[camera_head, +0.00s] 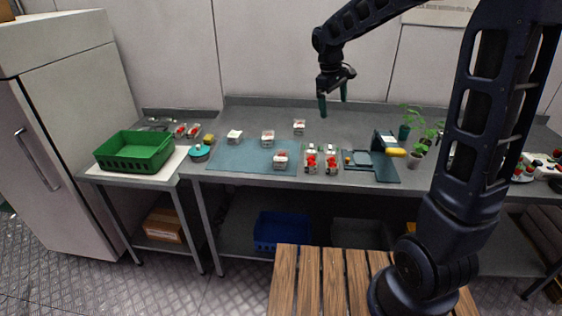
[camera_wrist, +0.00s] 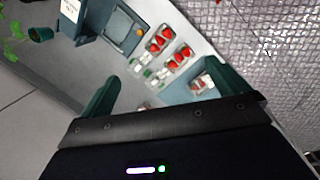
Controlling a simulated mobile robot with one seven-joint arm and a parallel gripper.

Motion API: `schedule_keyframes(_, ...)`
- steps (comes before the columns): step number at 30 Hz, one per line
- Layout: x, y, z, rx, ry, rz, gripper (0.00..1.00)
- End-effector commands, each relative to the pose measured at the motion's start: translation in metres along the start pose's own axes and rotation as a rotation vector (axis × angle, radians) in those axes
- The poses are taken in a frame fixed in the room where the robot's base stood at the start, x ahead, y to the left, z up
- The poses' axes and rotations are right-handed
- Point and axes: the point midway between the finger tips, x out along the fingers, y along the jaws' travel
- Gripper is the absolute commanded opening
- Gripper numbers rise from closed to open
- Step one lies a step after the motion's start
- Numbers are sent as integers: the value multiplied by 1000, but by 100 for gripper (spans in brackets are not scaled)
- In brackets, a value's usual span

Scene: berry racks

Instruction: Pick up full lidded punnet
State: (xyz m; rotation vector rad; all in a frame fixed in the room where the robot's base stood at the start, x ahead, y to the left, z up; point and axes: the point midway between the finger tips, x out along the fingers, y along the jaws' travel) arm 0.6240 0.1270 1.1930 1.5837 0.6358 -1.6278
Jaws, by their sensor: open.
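Several small clear punnets stand on the blue-green mat (camera_head: 232,155) on the steel table. One with a pale top (camera_head: 234,136) is at the mat's left, one (camera_head: 268,138) is near its middle, and one with red berries (camera_head: 281,160) is at its front right edge. Another punnet (camera_head: 299,127) stands farther back. I cannot tell for sure which are full and lidded. My gripper (camera_head: 333,104) is open and empty, held above the back of the table, right of the punnets. Its green fingers (camera_wrist: 172,100) also show in the wrist view.
Two open containers with red berries (camera_head: 311,161) stand right of the mat, beside a scale-like device (camera_head: 382,142) and potted plants (camera_head: 416,150). A green crate (camera_head: 135,151) stands on the left side table. A wooden slatted surface (camera_head: 310,285) is in front.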

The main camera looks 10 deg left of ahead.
Motion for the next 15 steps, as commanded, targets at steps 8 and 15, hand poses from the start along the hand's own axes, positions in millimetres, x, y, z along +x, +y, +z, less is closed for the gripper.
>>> schedule_keyframes(8, 36, -26, -89, -222, -83, -1, 100)
schedule_keyframes(15, 76, -62, -160, -408, -152, -1, 100)
